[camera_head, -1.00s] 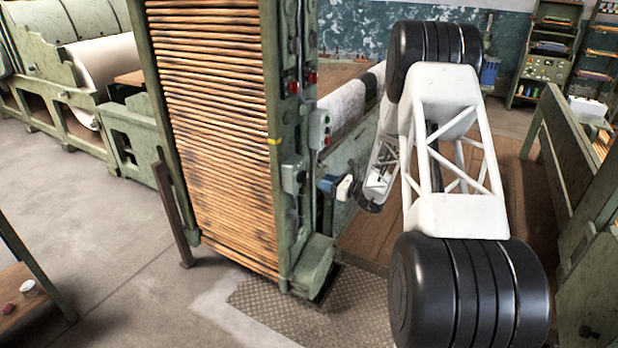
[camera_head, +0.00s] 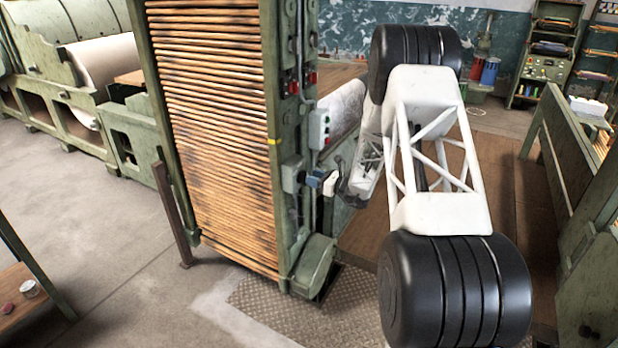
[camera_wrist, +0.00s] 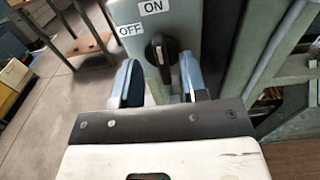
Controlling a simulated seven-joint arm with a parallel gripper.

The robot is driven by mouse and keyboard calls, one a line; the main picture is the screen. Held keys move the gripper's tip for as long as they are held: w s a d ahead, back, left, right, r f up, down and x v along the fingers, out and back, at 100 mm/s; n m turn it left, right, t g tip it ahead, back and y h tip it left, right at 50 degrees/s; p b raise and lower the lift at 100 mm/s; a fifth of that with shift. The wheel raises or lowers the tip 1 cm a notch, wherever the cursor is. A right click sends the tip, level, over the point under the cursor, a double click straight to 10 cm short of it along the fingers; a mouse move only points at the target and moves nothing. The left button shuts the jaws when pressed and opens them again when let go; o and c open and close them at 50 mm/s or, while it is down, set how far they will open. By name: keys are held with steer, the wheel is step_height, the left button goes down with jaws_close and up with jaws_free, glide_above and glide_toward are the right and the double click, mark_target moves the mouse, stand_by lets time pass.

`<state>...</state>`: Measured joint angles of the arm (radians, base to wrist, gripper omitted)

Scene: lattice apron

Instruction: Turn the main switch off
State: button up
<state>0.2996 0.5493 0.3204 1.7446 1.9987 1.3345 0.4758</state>
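The main switch is a grey box (camera_head: 291,176) on the side of the green machine frame in the head view. In the wrist view its face (camera_wrist: 187,12) carries ON and OFF labels and a black rotary knob (camera_wrist: 158,50). The knob stands roughly upright, its upper end nearer the ON label; OFF lies to its upper left. My gripper (camera_head: 315,180) is at the box in the head view. In the wrist view my gripper (camera_wrist: 160,64) is open, with one blue finger on each side of the knob. Gaps show between the fingers and the knob.
A small box with green and red buttons (camera_head: 322,128) sits just above the switch on the frame. Red fittings (camera_head: 294,86) are higher up. A stack of wooden slats (camera_head: 215,120) fills the frame to the left. A green rail (camera_wrist: 285,50) runs right of the switch.

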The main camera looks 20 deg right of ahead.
mark_target(304, 178)
steer(key=shift+x, duration=1.35)
steer(key=shift+c, duration=0.4)
jaws_close()
